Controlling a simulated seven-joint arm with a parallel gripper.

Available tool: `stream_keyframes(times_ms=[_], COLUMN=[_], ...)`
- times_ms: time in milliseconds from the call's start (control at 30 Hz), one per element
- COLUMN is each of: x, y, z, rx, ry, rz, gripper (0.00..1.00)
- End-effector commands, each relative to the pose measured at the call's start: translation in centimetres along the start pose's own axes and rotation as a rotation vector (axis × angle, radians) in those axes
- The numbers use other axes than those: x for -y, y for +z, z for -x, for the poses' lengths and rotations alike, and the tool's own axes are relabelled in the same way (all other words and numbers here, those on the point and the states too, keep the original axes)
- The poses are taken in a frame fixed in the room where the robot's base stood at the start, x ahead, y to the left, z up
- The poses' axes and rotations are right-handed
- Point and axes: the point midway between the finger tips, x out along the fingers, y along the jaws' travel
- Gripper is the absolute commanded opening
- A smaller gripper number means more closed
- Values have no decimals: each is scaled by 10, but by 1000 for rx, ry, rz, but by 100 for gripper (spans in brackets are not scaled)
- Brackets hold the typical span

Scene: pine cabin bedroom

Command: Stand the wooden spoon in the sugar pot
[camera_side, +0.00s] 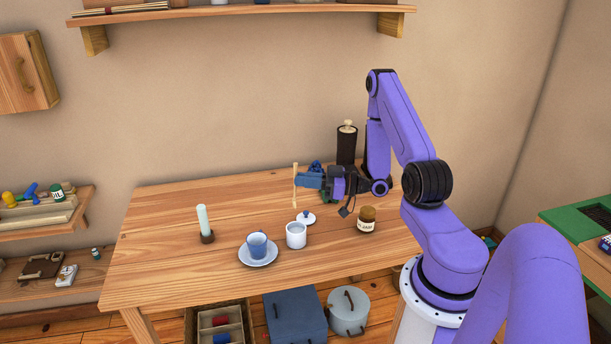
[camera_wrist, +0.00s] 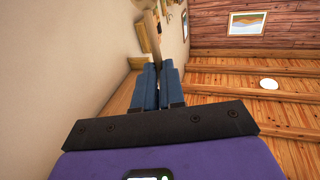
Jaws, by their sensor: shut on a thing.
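The wooden spoon (camera_side: 295,184) is a thin pale stick, held about upright above the table in the side view. My gripper (camera_side: 298,181) points left and is shut on it. The wrist view shows the blue fingers of my gripper (camera_wrist: 158,68) close together, with a bit of pale wood (camera_wrist: 154,43) near their tips. The sugar pot (camera_side: 296,235) seems to be the white open pot on the table, below the spoon and nearer the camera. Its likely lid (camera_side: 306,218) lies on the table behind it. The inside of the pot is hard to make out.
A blue cup (camera_side: 257,243) on a saucer (camera_side: 258,262) stands left of the pot. Farther left is a pale candle (camera_side: 203,221) in a dark holder. A brown jar (camera_side: 367,219) stands right, and a dark cylinder (camera_side: 346,145) behind.

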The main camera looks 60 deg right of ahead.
Motion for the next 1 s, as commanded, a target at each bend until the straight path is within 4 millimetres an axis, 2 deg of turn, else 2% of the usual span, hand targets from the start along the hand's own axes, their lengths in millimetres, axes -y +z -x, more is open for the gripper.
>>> stream_keyframes(times_ms=[1000], x=[-1], y=[70], z=[4], rx=[1], ry=[0], rz=[-1], gripper=[0])
